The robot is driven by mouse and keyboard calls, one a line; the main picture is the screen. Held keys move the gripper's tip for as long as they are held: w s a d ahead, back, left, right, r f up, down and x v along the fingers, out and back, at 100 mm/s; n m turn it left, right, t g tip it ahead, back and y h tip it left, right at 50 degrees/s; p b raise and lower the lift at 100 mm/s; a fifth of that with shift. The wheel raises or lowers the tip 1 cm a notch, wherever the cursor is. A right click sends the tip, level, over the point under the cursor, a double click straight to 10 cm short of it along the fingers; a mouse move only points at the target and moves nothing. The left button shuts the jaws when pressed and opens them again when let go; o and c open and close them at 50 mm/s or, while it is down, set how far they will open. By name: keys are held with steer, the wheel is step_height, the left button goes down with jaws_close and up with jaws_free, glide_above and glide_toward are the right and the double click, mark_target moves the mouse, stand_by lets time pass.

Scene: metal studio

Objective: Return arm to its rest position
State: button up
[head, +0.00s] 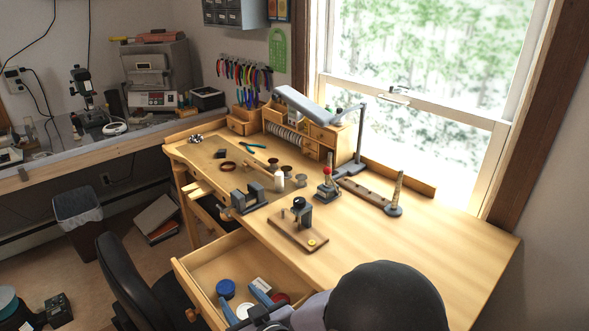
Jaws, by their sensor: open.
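My gripper (245,303) shows at the bottom of the head view, over the open drawer (188,279) of the wooden workbench (455,240). Its two blue-grey fingers are spread apart and I see nothing held between them. A white round item (244,311) shows beneath or between the fingers; I cannot tell how far below it is. My arm's dark rounded joint fills the bottom middle of the view and hides part of the bench's front edge and the drawer's right side.
The drawer also holds a blue round container (225,288), a white box (262,284) and a red item (281,298). A vise (248,200), a wooden board with a black-topped tool (298,228) and a lamp (361,140) stand on the bench. The bench's right side is clear. A black chair (125,270) stands left.

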steer(key=w+d+r+m+g+h+p, duration=0.1)
steer(key=d+m+h, duration=0.1)
steer(key=d, duration=0.5)
steer(key=w+d+r+m+h+p, duration=0.1)
steer(key=d+r+m+h, duration=0.1)
steer(key=d, duration=0.5)
steer(key=w+d+r+m+g+h+p, duration=0.1)
steer(key=d+r+m+h, duration=0.1)
steer(key=d, duration=0.6)
steer(key=shift+w+m+g+h, duration=0.1)
steer(key=shift+m+g+h, duration=0.25)
steer(key=shift+m, duration=0.55)
steer(key=s+d+f+g+b, duration=0.1)
steer(key=s+d+f+g, duration=0.15)
steer(key=s, duration=0.35)
steer(key=s+d+f+g+h+b, duration=0.1)
steer(key=s+d+f+g, duration=0.1)
steer(key=s+f+g, duration=0.3)
steer(key=s+d+f+g+b, duration=0.1)
steer(key=s+d+f, duration=0.15)
steer(key=s, duration=0.55)
step_height(320, 180, up, 19)
steer(key=p, duration=1.8)
steer(key=shift+d+n+p, duration=0.3)
steer(key=shift+d+p, duration=0.05)
steer(key=shift+p, duration=0.05)
steer(key=shift+s+h, duration=0.1)
steer(key=shift+h, duration=0.15)
steer(key=shift+c, duration=0.5)
